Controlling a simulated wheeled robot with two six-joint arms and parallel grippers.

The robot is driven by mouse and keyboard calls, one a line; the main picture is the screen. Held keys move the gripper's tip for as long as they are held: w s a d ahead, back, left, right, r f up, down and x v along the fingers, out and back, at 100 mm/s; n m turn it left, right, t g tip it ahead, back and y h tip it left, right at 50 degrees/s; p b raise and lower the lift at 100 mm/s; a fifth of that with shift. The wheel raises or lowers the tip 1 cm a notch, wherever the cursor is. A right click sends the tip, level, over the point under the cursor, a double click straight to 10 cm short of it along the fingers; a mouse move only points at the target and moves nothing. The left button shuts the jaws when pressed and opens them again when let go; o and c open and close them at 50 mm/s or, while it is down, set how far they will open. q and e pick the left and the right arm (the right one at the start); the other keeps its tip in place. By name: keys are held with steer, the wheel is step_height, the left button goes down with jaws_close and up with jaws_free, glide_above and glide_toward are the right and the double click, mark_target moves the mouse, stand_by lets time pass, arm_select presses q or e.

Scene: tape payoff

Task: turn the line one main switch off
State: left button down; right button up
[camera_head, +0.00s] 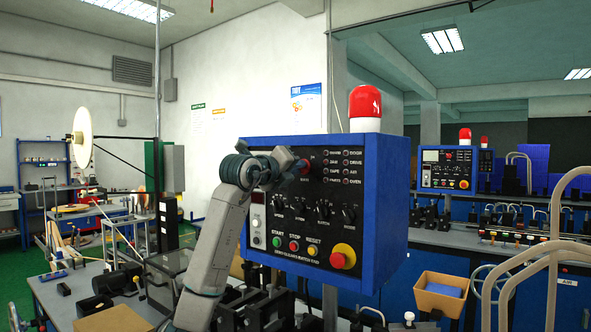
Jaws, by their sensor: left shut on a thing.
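The blue control box (386,200) with a black front panel stands in the middle of the camera_head view. A red and dark knob (306,166), which looks like the main switch, is at the panel's upper left, partly hidden by my gripper. My left gripper (297,167) reaches it from the left and is shut on this knob. The knob's small label and exact angle cannot be read. My right gripper is not in view.
Below are several black selector knobs (322,209), a green start button (277,242), red stop button (294,246), yellow reset button (312,250) and red emergency stop (342,256). A red lamp (365,103) tops the box. A similar panel (446,169) and an orange bin (441,294) are right.

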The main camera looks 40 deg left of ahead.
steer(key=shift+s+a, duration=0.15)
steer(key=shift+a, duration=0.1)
arm_select(q)
steer(key=c, duration=1.5)
jaws_free()
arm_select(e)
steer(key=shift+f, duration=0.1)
